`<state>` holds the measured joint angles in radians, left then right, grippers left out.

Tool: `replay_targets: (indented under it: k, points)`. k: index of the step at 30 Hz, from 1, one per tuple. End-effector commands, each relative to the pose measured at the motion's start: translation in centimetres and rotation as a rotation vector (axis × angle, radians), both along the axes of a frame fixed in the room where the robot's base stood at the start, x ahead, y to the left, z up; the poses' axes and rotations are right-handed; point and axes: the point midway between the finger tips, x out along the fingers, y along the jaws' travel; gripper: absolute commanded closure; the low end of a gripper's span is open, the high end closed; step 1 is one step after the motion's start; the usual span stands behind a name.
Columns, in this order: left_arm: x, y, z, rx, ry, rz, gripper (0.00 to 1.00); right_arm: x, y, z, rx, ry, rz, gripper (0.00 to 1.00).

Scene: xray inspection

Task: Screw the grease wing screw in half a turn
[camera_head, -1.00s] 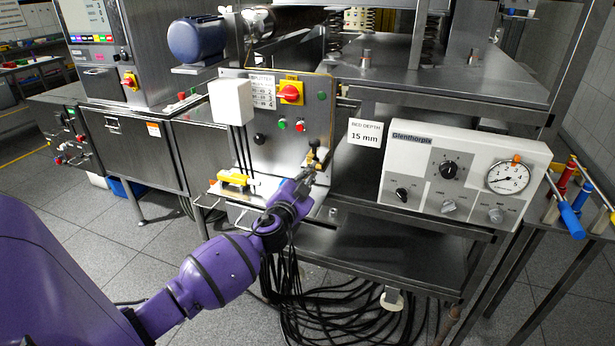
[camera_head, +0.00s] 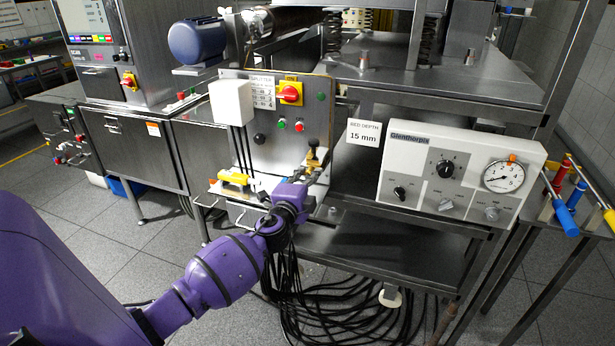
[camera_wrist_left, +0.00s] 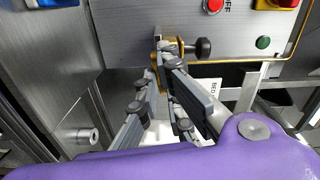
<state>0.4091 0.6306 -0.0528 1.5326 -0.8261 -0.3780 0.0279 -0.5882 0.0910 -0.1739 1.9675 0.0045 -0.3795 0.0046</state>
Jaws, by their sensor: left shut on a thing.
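The brass grease fitting (camera_head: 315,158) stands at the lower right of the upright steel control panel. In the left wrist view its brass body (camera_wrist_left: 180,46) carries a dark round knob (camera_wrist_left: 204,47) on the right. My left gripper (camera_head: 308,174) reaches it from the front and below. In the left wrist view the two grey fingers of this gripper (camera_wrist_left: 165,67) are closed together on the brass wing screw (camera_wrist_left: 155,62). The fingers hide most of the screw, so its wing angle is unclear. My right gripper is in neither view.
The panel has a red rotary switch (camera_head: 290,93) and push buttons above the fitting. A yellow-handled item (camera_head: 235,178) lies on the ledge to the left. A white gauge box (camera_head: 458,180) stands to the right. Black cables (camera_head: 330,310) hang below.

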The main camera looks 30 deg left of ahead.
Motion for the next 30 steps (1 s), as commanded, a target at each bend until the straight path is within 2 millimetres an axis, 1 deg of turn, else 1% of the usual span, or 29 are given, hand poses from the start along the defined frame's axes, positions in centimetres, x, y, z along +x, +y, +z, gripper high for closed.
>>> replay_targets:
  k: [1, 7, 21, 22, 25, 26, 30]
  points:
    - [0.11, 0.09, 0.43, 0.018, -0.002, 0.001, 1.00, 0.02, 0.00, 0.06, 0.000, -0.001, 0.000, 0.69]
    - [0.12, 0.10, 0.40, 0.062, 0.009, 0.002, 1.00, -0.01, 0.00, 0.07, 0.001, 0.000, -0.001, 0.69]
    - [0.13, 0.10, 0.43, 0.073, 0.010, 0.002, 1.00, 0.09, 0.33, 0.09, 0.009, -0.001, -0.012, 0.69]
    - [0.13, 0.10, 0.44, 0.072, 0.010, 0.002, 0.90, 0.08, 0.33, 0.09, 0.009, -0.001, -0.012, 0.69]
    - [0.13, 0.09, 0.43, 0.072, 0.010, 0.001, 0.77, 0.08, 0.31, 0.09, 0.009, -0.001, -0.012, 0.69]
    - [0.13, 0.09, 0.42, 0.071, 0.011, 0.001, 0.75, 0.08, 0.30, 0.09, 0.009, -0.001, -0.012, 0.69]
    - [0.11, 0.06, 0.30, 0.071, 0.012, 0.001, 0.75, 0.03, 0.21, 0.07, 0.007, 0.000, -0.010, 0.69]
